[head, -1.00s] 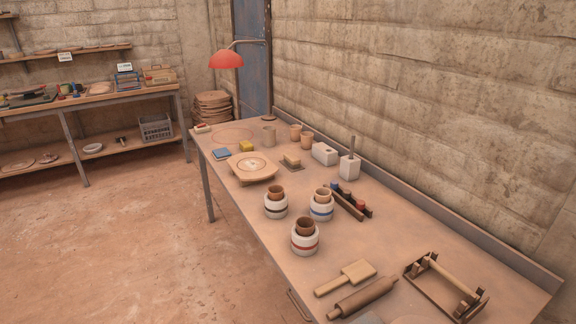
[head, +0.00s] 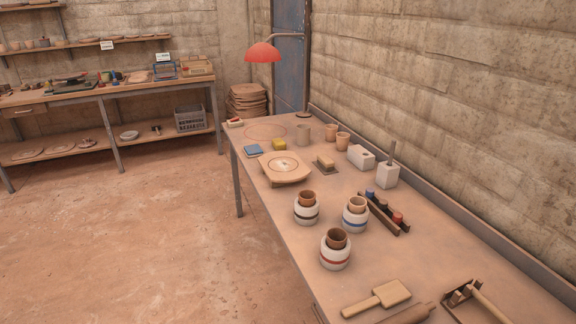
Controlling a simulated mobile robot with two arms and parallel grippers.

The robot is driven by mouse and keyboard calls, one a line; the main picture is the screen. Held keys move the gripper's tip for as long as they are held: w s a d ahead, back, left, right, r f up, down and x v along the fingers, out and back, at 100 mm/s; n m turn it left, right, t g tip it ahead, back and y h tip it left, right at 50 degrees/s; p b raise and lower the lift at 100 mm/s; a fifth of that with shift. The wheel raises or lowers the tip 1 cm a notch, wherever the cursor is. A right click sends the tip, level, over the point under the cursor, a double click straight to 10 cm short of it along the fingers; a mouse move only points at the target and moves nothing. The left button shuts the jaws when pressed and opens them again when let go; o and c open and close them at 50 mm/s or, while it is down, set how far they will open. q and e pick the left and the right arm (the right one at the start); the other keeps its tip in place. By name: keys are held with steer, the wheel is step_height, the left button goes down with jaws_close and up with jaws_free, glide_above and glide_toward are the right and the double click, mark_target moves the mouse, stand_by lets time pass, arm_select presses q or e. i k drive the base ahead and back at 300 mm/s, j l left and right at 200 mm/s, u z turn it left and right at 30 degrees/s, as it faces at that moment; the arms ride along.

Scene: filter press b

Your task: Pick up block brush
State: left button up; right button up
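What looks like the block brush (head: 326,160), a small tan block, rests on a dark flat piece (head: 327,169) near the middle of the long worktable (head: 270,216). It is small in the picture, so its bristles cannot be made out. It lies between a round-topped wooden board (head: 285,169) on its left and a white block-shaped container (head: 361,157) on its right. Neither of my grippers is in the head view.
Three banded jars with brown cups, one of them the red-banded jar (head: 335,252), stand nearer. A dark rack (head: 384,215) lies beside them. A wooden paddle (head: 378,299) is at the near end. A red lamp (head: 262,52) overhangs the far end. The floor (head: 150,240) left is clear.

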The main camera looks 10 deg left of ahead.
mark_target(326, 164)
steer(key=i+j+z, duration=0.1)
steer(key=z, duration=0.8)
steer(key=i+j+z, duration=0.15)
steer(key=j+z, duration=0.2)
steer(key=j, duration=0.25)
steer(key=i+j+z, duration=0.1)
steer(key=j+z, duration=0.25)
steer(key=j, duration=0.25)
steer(key=j+z, duration=0.4)
steer(key=j, duration=0.25)
